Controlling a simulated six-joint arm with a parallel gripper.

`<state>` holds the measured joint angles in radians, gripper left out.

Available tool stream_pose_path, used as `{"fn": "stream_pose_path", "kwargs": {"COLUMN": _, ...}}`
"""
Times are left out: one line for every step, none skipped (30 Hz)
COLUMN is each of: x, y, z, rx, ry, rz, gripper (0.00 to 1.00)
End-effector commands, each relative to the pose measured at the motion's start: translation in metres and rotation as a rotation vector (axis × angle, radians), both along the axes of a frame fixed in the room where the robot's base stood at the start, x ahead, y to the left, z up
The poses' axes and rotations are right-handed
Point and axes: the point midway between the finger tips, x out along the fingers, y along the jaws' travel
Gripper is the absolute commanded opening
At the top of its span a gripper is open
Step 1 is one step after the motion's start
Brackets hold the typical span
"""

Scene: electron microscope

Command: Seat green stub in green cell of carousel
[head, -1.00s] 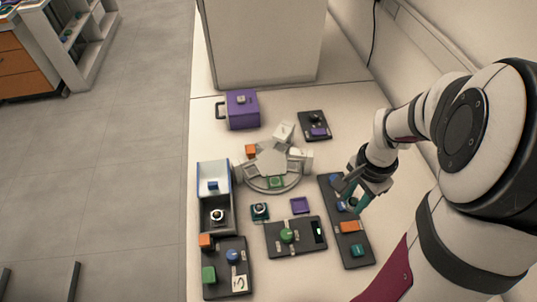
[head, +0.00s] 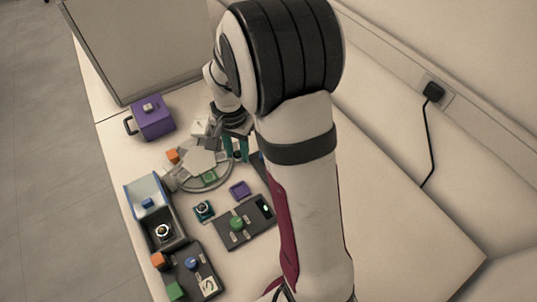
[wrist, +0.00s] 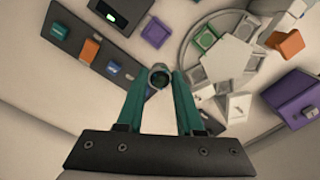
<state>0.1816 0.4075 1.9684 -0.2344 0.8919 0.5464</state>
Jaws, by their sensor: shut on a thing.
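My gripper (wrist: 160,82) is shut on a small round piece with a grey rim and a dark green middle, which I take for the green stub (wrist: 160,75). In the head view my gripper (head: 237,157) is just right of the carousel, partly hidden behind my arm. The pale carousel (head: 201,160) has a light pentagonal hub. Its green cell (head: 209,177) is on the near side. In the wrist view the carousel (wrist: 226,58) is right of the held stub, and the green cell (wrist: 206,39) is up and right, apart from it.
An orange block (head: 172,156) is at the carousel's far left, and a purple box (head: 152,117) beyond it. A black rack with coloured blocks (wrist: 100,62) lies left of the stub in the wrist view. A purple tray (head: 240,190) and a dark panel with a green knob (head: 237,223) lie nearer.

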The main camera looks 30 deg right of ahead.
Motion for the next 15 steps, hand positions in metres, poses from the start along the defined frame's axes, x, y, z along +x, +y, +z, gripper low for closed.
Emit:
{"fn": "stream_pose_path", "kwargs": {"x": 0.014, "y": 0.018, "z": -0.003, "rx": 0.000, "ry": 0.000, "rz": 0.055, "gripper": 0.00}}
{"fn": "stream_pose_path", "kwargs": {"x": 0.022, "y": 0.028, "z": -0.005, "rx": 0.000, "ry": 0.000, "rz": 0.086, "gripper": 0.00}}
{"fn": "stream_pose_path", "kwargs": {"x": 0.031, "y": 0.041, "z": -0.007, "rx": 0.000, "ry": 0.001, "rz": 0.122, "gripper": 0.00}}
{"fn": "stream_pose_path", "kwargs": {"x": 0.036, "y": 0.050, "z": -0.008, "rx": -0.001, "ry": 0.001, "rz": 0.146, "gripper": 0.00}}
{"fn": "stream_pose_path", "kwargs": {"x": 0.041, "y": 0.057, "z": -0.009, "rx": 0.000, "ry": 0.000, "rz": 0.166, "gripper": 0.00}}
{"fn": "stream_pose_path", "kwargs": {"x": 0.045, "y": 0.065, "z": -0.010, "rx": -0.001, "ry": 0.001, "rz": 0.187, "gripper": 0.00}}
{"fn": "stream_pose_path", "kwargs": {"x": 0.048, "y": 0.070, "z": -0.011, "rx": -0.001, "ry": 0.001, "rz": 0.198, "gripper": 0.00}}
{"fn": "stream_pose_path", "kwargs": {"x": 0.049, "y": 0.073, "z": -0.011, "rx": -0.001, "ry": 0.001, "rz": 0.206, "gripper": 0.00}}
{"fn": "stream_pose_path", "kwargs": {"x": 0.051, "y": 0.076, "z": -0.013, "rx": -0.001, "ry": 0.001, "rz": 0.213, "gripper": 0.00}}
{"fn": "stream_pose_path", "kwargs": {"x": 0.051, "y": 0.077, "z": -0.014, "rx": -0.001, "ry": 0.001, "rz": 0.215, "gripper": 0.00}}
{"fn": "stream_pose_path", "kwargs": {"x": 0.051, "y": 0.077, "z": -0.016, "rx": -0.001, "ry": 0.001, "rz": 0.217, "gripper": 0.00}}
{"fn": "stream_pose_path", "kwargs": {"x": 0.051, "y": 0.077, "z": -0.020, "rx": 0.000, "ry": 0.001, "rz": 0.217, "gripper": 0.00}}
{"fn": "stream_pose_path", "kwargs": {"x": 0.051, "y": 0.077, "z": -0.023, "rx": 0.000, "ry": 0.003, "rz": 0.215, "gripper": 0.00}}
{"fn": "stream_pose_path", "kwargs": {"x": 0.051, "y": 0.077, "z": -0.027, "rx": 0.001, "ry": 0.002, "rz": 0.215, "gripper": 0.00}}
{"fn": "stream_pose_path", "kwargs": {"x": 0.051, "y": 0.077, "z": -0.032, "rx": 0.001, "ry": 0.002, "rz": 0.214, "gripper": 0.00}}
